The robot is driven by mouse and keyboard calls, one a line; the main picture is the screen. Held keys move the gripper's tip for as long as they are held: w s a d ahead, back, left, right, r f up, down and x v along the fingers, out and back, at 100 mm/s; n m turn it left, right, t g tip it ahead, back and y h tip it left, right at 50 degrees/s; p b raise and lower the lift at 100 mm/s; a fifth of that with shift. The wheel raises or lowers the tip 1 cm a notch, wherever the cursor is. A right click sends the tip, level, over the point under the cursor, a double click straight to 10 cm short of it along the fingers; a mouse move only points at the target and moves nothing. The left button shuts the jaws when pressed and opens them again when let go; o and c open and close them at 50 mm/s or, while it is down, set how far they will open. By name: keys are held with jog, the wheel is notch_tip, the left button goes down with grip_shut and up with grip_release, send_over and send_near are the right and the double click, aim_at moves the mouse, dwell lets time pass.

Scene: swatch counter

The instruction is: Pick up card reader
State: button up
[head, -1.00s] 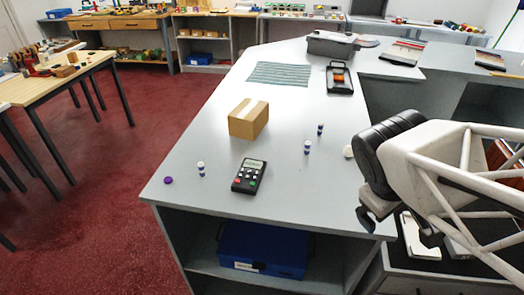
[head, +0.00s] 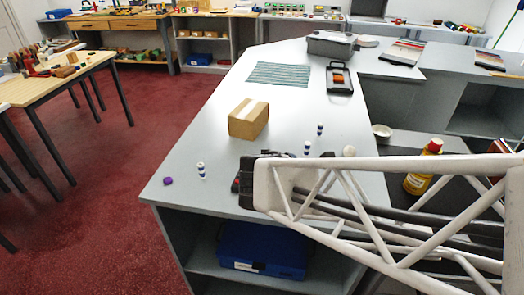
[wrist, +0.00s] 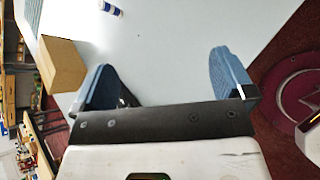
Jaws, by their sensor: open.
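The card reader (head: 235,186), a dark handset, lies on the grey counter near its front edge. In the head view only a sliver of its left side shows; my arm hides the rest. My gripper (wrist: 160,75) is open in the wrist view, its two blue-padded fingers wide apart with bare pale counter between them. I cannot make out the card reader in the wrist view. In the head view the hand is over or beside the reader, and its fingertips are hidden.
A cardboard box (head: 248,120) stands just behind the reader. Small blue-and-white cylinders (head: 201,170) and a purple disc (head: 168,181) are nearby. A striped cloth (head: 278,74) and black tray (head: 339,78) lie farther back. A yellow bottle (head: 423,168) stands at right.

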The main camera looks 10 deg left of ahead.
jog(key=a+f+n+t+y, duration=0.1)
jog(key=a+n, duration=0.2)
jog(key=a, duration=0.2)
jog(key=a+f+n+t+y, duration=0.1)
jog(key=a+f+n, duration=0.1)
jog(key=a+n, duration=0.2)
jog(key=a+f+n+t+y, duration=0.1)
jog(key=a+f+n+y, duration=0.1)
jog(key=a, duration=0.4)
jog(key=shift+s+a+f+n+t, duration=0.1)
jog(key=shift+s+a+n+t, duration=0.25)
jog(key=shift+n, duration=0.45)
jog(key=shift+x, duration=1.25)
jog(key=shift+w, duration=0.1)
jog(key=shift+x, duration=2.5)
jog(key=shift+d+f, duration=0.1)
jog(key=shift+d, duration=0.05)
jog(key=c, duration=1)
